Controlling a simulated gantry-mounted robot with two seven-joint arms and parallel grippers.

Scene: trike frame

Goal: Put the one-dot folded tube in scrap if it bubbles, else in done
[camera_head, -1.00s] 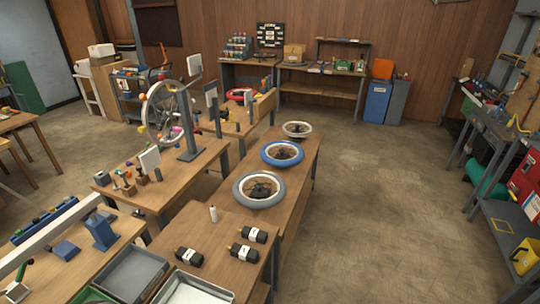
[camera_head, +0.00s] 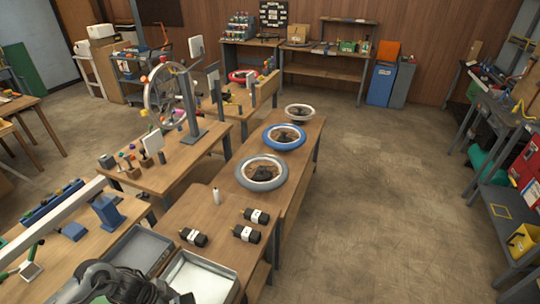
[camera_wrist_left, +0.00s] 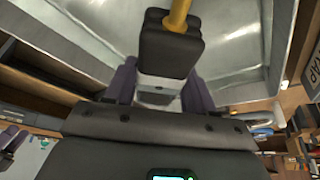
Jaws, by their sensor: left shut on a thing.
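My left gripper (camera_wrist_left: 158,88) is shut on a black folded tube (camera_wrist_left: 170,45) with a yellow-gold valve stem, its pale label partly hidden between the fingers. Its dots are unreadable. A grey metal tray (camera_wrist_left: 245,55) fills the background behind it; whether they touch is unclear. In the head view my left wrist shows dark at the bottom edge. Three more black folded tubes with white labels lie on the table: one at left (camera_head: 193,237), one at right (camera_head: 246,233) and one behind it (camera_head: 256,216). Their dots are too small to read.
A grey tray (camera_head: 163,242) and a pale tray (camera_head: 235,284) stand at the near table edge. A sign with partly cut letters (camera_wrist_left: 311,72) shows beside the tray. Wheels with tyres (camera_head: 284,172) lie farther back.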

